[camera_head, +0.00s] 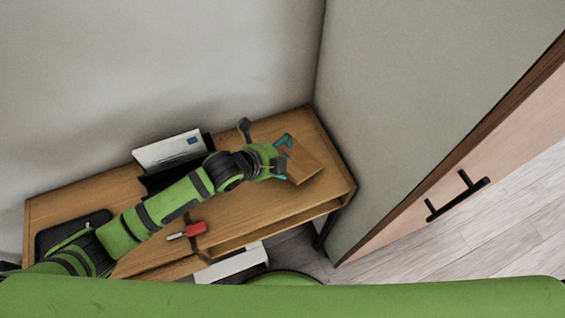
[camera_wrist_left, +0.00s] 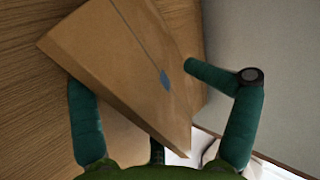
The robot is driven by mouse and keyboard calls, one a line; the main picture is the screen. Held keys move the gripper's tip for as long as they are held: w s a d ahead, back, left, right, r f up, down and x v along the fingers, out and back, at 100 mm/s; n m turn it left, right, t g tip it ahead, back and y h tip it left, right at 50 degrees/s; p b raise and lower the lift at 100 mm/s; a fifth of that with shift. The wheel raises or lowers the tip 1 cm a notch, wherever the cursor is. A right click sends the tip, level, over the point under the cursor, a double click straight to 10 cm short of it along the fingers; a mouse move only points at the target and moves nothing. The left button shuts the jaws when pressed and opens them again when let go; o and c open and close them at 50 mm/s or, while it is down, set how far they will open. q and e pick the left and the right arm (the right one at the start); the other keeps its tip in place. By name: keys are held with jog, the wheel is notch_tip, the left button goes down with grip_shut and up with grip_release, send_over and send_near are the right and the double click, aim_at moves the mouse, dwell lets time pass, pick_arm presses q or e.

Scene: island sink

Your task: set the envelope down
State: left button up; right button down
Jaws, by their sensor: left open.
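The envelope (camera_head: 305,166) is flat and brown, at the right end of the wooden desk. My left gripper (camera_head: 284,155) is at the envelope's left side in the head view. Its jaws are open in the left wrist view (camera_wrist_left: 140,82). The left finger there is partly behind the envelope's edge; the right finger stands apart from it. I cannot tell whether the envelope lies flat on the desk or is tilted on the finger. My right gripper is not in view.
The desk (camera_head: 255,212) stands against two walls. White papers (camera_head: 170,150) sit in a black holder at its back. A red-handled tool (camera_head: 195,230) and a black tray (camera_head: 50,238) lie further left. A door handle (camera_head: 458,194) is at right. The desk's right front is clear.

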pick_arm(q)
jog(key=p+v, duration=0.6)
jog(key=shift+s+a+r, duration=0.1)
jog(key=shift+r, duration=0.3)
jog(key=shift+s+a+r, duration=0.15)
jog(key=shift+s+r, duration=0.05)
jog(key=shift+s+a+p, duration=0.1)
jog(key=shift+p, duration=0.25)
notch_tip(320, 180, up, 8)
jog(key=s+a+p, duration=0.1)
jog(key=p, duration=0.6)
jog(key=shift+s+a, duration=0.35)
jog(key=shift+f, duration=0.1)
